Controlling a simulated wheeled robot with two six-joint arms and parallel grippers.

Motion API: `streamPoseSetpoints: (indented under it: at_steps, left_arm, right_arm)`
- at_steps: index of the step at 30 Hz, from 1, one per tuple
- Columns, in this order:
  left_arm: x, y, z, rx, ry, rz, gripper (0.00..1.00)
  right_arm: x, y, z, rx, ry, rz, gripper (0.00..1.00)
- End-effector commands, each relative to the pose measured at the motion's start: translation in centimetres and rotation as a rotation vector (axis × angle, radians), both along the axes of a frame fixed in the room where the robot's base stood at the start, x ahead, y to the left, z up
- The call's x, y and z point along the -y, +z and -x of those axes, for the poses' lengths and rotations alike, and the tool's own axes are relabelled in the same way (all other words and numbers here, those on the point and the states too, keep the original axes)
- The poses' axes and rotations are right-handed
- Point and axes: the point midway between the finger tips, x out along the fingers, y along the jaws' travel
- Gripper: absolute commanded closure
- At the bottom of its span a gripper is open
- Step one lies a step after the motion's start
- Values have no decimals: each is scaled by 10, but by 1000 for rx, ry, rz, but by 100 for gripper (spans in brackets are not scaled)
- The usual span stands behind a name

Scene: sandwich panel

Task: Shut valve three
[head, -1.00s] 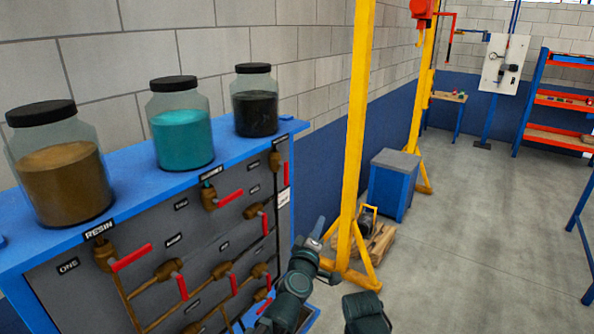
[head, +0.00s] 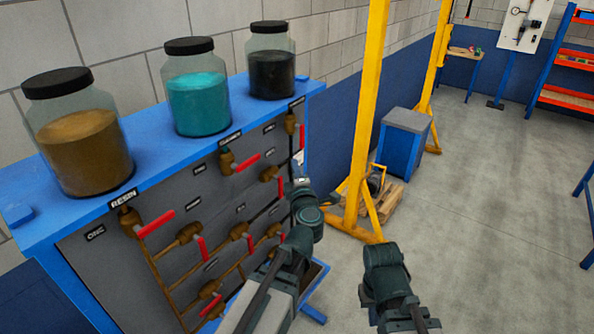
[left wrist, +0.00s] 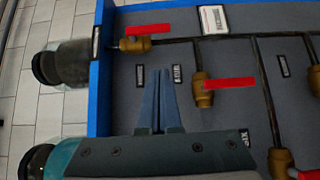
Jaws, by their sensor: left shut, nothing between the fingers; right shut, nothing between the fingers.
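The valve panel (head: 150,262) is dark grey in a blue frame, with brass valves and red handles. The plate ONE is readable at the left; I cannot read a plate for valve three. Under the dark jar sits a brass valve (head: 290,122), its red handle (head: 301,136) hanging down along the pipe; it also shows in the left wrist view (left wrist: 135,43). A lower valve (left wrist: 203,90) has its red handle across a pipe. My left gripper (left wrist: 157,74) is shut and empty in front of the panel, apart from both handles. My right gripper is not visible.
Jars of brown (head: 88,150), teal (head: 200,100) and dark (head: 272,72) contents stand on the blue top ledge. A yellow gantry post (head: 366,110) and a wooden pallet (head: 388,200) stand right of the panel. The floor further right is open.

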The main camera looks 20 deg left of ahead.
Motion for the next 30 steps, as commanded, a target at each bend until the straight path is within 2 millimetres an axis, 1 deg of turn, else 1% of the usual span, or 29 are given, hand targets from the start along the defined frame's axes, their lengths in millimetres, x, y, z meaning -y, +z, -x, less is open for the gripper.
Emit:
streamPoseSetpoints:
  at_steps: [1, 10, 12, 15, 20, 30]
  left_arm:
    - [-4, 0, -12, 0, 1, 0, 100]
    - [-30, 0, -69, 0, 0, 0, 100]
    - [-23, 0, -81, 0, -3, -1, 100]
    - [-19, 0, -93, 0, -2, -1, 100]
    - [-15, 0, -101, 0, -1, -1, 100]
    - [-15, 0, -100, 0, -1, -1, 100]
  right_arm:
    - [0, 0, 0, 0, 0, 0, 100]
    - [0, 0, 0, 0, 0, 0, 100]
    - [0, 0, 0, 0, 0, 0, 100]
    - [0, 0, 0, 0, 0, 0, 100]
    - [0, 0, 0, 0, 0, 0, 100]
    - [0, 0, 0, 0, 0, 0, 100]
